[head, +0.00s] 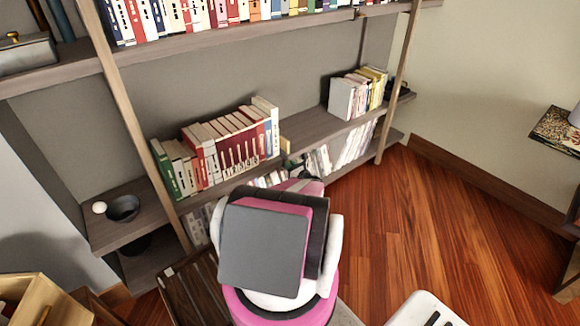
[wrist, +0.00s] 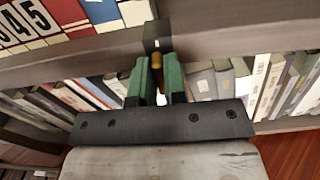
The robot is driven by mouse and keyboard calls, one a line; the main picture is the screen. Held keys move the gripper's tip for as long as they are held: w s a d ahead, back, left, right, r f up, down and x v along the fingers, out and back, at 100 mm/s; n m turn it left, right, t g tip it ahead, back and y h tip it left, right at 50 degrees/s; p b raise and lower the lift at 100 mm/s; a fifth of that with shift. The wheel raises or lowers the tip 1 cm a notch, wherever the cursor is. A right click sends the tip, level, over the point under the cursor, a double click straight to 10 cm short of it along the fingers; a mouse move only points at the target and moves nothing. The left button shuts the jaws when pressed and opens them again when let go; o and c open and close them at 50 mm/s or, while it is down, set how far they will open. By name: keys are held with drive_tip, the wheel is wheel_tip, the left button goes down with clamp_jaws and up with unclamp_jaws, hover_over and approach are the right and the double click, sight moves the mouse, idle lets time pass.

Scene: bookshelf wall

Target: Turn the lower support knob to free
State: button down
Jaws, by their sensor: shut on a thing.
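The lower support knob (wrist: 156,62) is a small brass-coloured piece below a black bracket (wrist: 157,36) on the shelf edge in the wrist view. My gripper (wrist: 158,78) has green finger pads on both sides of the knob and is shut on it. The pads and gripper body hide the knob's lower part, and I cannot tell how far it is turned. In the head view my own arm covers the gripper and the knob.
The middle shelf (head: 309,127) runs just above the gripper. Numbered books (head: 240,150) stand on it, and more books (wrist: 205,80) fill the shelf below, close behind the fingers. A dark bowl (head: 122,208) sits at left. Wooden floor (head: 440,215) is open at right.

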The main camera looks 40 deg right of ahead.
drive_tip(key=shift+n, duration=0.3)
drive_tip(key=n, duration=0.3)
drive_tip(key=shift+a+n, duration=0.1)
drive_tip(key=shift+n, duration=0.2)
drive_tip(key=n, duration=0.4)
drive_tip(key=shift+n, duration=0.3)
drive_tip(key=n, duration=0.4)
drive_tip(key=shift+a+f, duration=0.1)
drive_tip(key=shift+f+n, duration=0.1)
drive_tip(key=shift+n, duration=2.4)
drive_tip(key=c, duration=1.2)
unclamp_jaws()
